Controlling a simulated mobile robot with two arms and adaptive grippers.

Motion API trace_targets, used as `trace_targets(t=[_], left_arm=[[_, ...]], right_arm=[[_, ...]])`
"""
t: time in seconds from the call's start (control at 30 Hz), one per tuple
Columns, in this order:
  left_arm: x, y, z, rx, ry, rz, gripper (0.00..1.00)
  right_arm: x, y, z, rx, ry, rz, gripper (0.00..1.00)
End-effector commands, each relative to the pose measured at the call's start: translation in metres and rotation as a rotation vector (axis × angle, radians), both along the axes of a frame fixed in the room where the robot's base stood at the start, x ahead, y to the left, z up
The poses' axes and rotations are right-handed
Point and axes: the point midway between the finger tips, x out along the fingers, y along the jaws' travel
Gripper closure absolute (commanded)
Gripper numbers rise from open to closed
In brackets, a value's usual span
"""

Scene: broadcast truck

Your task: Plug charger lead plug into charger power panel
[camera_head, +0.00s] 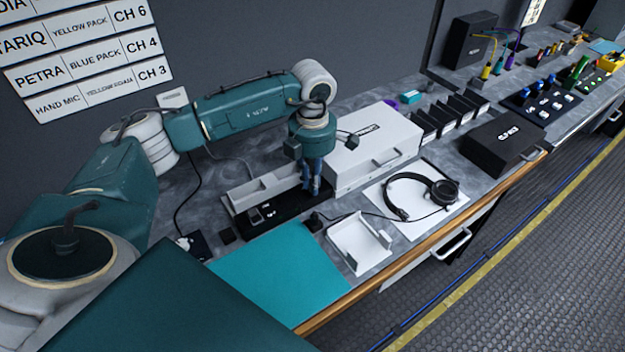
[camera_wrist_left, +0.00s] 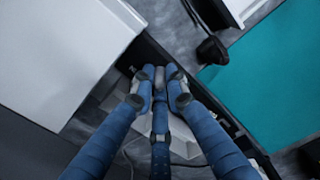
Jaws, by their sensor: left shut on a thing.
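My left gripper (camera_head: 312,187) points down at the right end of a charger-like unit with a black base (camera_head: 262,214) and pale upper bays. In the left wrist view its blue fingers (camera_wrist_left: 160,88) are closed around a small greyish thing (camera_wrist_left: 165,72), mostly hidden; I cannot tell whether it is the charger lead plug. A black lead (camera_head: 181,205) runs down behind my arm to a small dark panel with a white part (camera_head: 188,243) at the left of the counter. I cannot tell whether this is the charger power panel. My right gripper is not in view.
A white case (camera_head: 375,150) stands close right of the gripper. Headphones (camera_head: 425,192) lie on a white sheet, their cable reaching a black plug (camera_head: 314,221). A white tray (camera_head: 357,245) and a teal mat (camera_head: 275,265) lie in front. A black case (camera_head: 502,142) sits further right.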

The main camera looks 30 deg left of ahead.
Motion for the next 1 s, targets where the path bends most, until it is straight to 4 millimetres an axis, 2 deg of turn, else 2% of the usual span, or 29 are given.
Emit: trace_targets(t=[0.03, 0.07, 0.17, 0.43, 0.57, 0.67, 1.0], left_arm=[[0.0, 0.0, -0.003, 0.001, 0.001, 0.0, 1.0], [0.0, 0.0, -0.002, 0.001, 0.001, 0.0, 0.83], [0.0, 0.0, -0.001, 0.001, 0.001, 0.0, 0.65], [0.0, 0.0, -0.001, 0.001, 0.001, 0.0, 0.65], [0.0, 0.0, 0.007, 0.0, -0.001, 0.0, 0.65], [0.001, 0.0, 0.023, -0.001, -0.003, 0.0, 0.65], [0.001, 0.0, 0.093, 0.0, -0.004, 0.0, 0.65]], right_arm=[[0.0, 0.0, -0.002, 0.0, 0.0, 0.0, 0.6], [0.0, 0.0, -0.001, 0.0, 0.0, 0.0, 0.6], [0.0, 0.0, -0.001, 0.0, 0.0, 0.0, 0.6], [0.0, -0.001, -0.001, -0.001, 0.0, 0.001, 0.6], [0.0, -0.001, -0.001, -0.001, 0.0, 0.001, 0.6], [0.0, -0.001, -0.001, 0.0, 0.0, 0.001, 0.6], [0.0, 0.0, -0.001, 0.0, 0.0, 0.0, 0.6]])
